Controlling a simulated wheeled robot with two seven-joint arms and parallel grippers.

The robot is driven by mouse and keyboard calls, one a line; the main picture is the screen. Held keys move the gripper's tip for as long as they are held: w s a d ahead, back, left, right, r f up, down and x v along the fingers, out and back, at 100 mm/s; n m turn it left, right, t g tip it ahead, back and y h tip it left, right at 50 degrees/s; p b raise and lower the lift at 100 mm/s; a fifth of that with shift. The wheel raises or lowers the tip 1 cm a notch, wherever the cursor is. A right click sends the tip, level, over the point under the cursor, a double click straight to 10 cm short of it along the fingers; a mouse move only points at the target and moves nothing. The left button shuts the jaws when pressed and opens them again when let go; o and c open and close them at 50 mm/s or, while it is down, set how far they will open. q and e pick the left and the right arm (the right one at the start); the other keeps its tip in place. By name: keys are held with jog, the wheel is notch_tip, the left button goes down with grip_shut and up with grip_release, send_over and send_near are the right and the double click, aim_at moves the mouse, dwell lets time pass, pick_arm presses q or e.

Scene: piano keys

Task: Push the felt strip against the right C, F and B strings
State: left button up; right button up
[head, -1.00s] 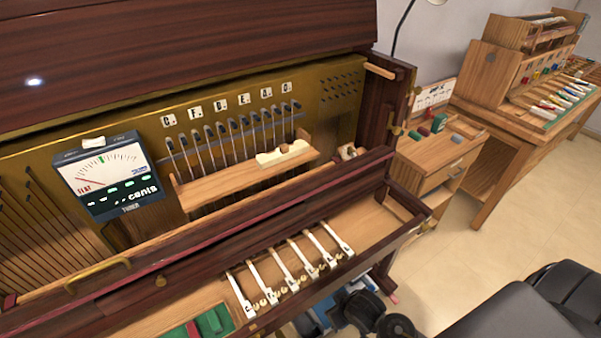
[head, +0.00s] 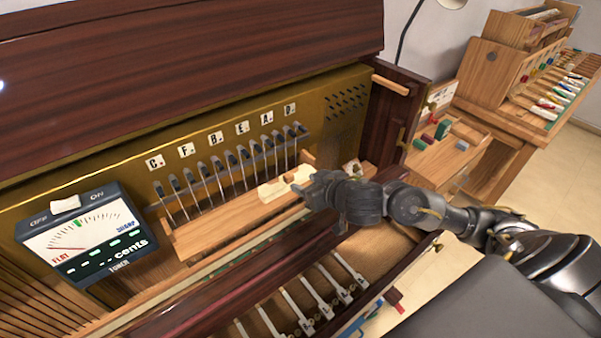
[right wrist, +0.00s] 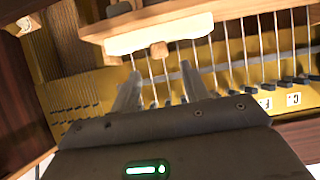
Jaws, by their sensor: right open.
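The cream felt strip (head: 283,187) lies at the right end of a wooden ledge in front of the strings. In the right wrist view the strip (right wrist: 190,29) shows with a small wooden knob (right wrist: 159,50). Thin strings (head: 225,180) run up behind the ledge to dark pins below letter tags, including C (head: 156,161), F (head: 186,150) and B (head: 215,138). My right gripper (right wrist: 160,78) is open, its two fingers pointing toward the knob, which appears between and just beyond the tips. In the head view the gripper (head: 303,187) partly hides the strip's right end. My left gripper is not in view.
A tuner (head: 85,235) with a needle dial hangs left of the strings. The wooden ledge (head: 225,225) left of the felt is bare. A dark wooden rail and white keys (head: 315,295) lie below. A side bench (head: 440,160) stands right.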

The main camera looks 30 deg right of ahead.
aim_at(291, 178)
jog(key=b+x, duration=0.2)
jog(key=x, duration=0.1)
jog(key=shift+w+d+f, duration=0.1)
jog(key=shift+w+f, duration=0.05)
jog(key=shift+f, duration=0.15)
jog(key=b+x, duration=0.1)
jog(key=x, duration=0.1)
jog(key=shift+w, duration=0.35)
jog(key=shift+w+a+f, duration=0.25)
jog(key=shift+w, duration=0.2)
jog(key=shift+w+f, duration=0.1)
jog(key=shift+w, duration=0.1)
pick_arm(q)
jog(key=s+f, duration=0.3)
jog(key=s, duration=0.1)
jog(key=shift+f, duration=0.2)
pick_arm(e)
jog(key=shift+c, duration=0.4)
